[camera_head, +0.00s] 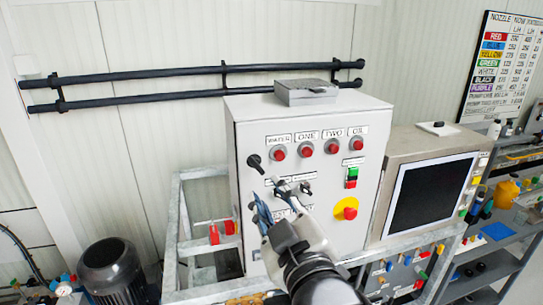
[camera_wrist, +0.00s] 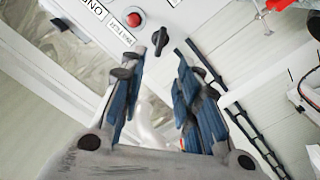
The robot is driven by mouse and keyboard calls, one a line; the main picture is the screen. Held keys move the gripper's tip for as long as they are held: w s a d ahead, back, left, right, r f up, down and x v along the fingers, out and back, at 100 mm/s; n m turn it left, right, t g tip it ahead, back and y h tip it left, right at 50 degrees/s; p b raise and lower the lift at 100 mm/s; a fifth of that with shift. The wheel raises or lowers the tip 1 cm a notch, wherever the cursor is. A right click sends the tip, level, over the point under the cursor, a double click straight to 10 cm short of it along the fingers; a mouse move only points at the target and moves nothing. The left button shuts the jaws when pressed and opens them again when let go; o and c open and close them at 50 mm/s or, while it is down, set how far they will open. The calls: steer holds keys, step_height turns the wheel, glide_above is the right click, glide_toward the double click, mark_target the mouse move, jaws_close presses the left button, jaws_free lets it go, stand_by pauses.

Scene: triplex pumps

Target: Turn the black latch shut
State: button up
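The black latch (camera_head: 254,162) is a small dark knob near the upper left of the grey control cabinet's front, left of a red button (camera_head: 278,153). It sits tilted there, its handle slanting. In the wrist view the latch (camera_wrist: 160,40) shows beyond the gap between my fingertips, near the top. My gripper (camera_head: 271,194) is open, its blue fingers apart and nothing between them. In the head view it is in front of the cabinet, below and right of the latch. In the wrist view the fingers (camera_wrist: 160,62) point toward the latch; I cannot tell any contact.
The cabinet (camera_head: 325,115) also bears several red buttons, a green-and-red switch (camera_head: 351,177) and a yellow-ringed red stop knob (camera_head: 346,209). A grey metal frame (camera_head: 205,180) stands at its left, a dark screen (camera_head: 431,194) at its right. Black pipes (camera_head: 150,75) run behind.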

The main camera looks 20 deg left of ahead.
mark_target(256, 166)
steer(key=p+x, duration=0.5)
steer(key=x, duration=0.6)
steer(key=shift+a, duration=0.1)
steer(key=shift+r, duration=0.1)
steer(key=shift+c, duration=0.6)
jaws_close()
